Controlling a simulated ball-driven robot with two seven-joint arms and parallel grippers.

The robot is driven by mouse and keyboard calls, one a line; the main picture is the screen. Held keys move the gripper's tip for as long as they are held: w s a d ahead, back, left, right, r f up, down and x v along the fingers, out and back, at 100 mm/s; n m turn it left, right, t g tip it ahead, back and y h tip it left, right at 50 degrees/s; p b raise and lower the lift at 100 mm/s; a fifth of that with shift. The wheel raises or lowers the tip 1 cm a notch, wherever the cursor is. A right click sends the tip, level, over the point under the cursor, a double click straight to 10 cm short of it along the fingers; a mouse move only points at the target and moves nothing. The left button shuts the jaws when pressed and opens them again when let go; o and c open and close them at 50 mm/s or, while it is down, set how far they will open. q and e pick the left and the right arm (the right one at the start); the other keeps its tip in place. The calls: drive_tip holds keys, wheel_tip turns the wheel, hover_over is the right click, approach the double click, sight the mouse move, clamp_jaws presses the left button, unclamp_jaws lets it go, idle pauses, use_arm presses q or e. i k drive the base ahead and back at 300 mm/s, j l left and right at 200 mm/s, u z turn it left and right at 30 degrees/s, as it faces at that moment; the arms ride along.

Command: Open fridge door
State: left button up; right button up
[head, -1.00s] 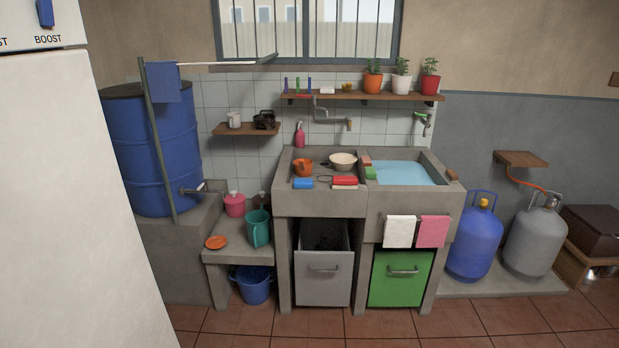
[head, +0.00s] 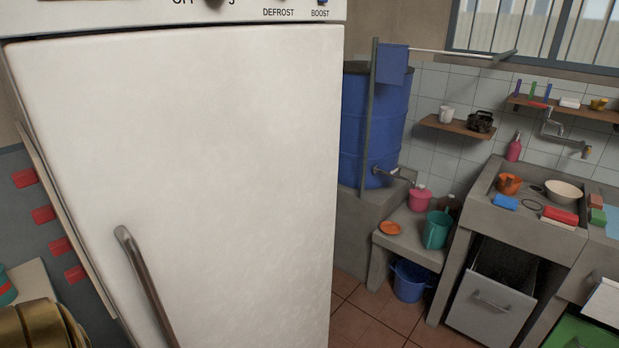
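The white fridge door (head: 200,160) fills the left half of the head view and looks shut. Its grey metal bar handle (head: 148,285) is low on the left side of the door and runs out of the bottom of the picture. A control strip (head: 190,13) with knobs and the words DEFROST and BOOST runs above the door. Neither of my grippers shows in the view, so their state is hidden.
To the right of the fridge stand a blue barrel (head: 370,130), a low concrete shelf (head: 405,243) and a concrete sink unit (head: 520,225) with a partly open grey drawer (head: 490,305). Red blocks (head: 43,214) and a brass-coloured object (head: 40,325) are at the far left. Tiled floor (head: 375,310) shows right of the fridge.

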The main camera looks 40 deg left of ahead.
sight(195, 169)
drive_tip(key=u, duration=1.55)
drive_tip(key=k+l+u, duration=0.25)
drive_tip(key=i+l, duration=0.05)
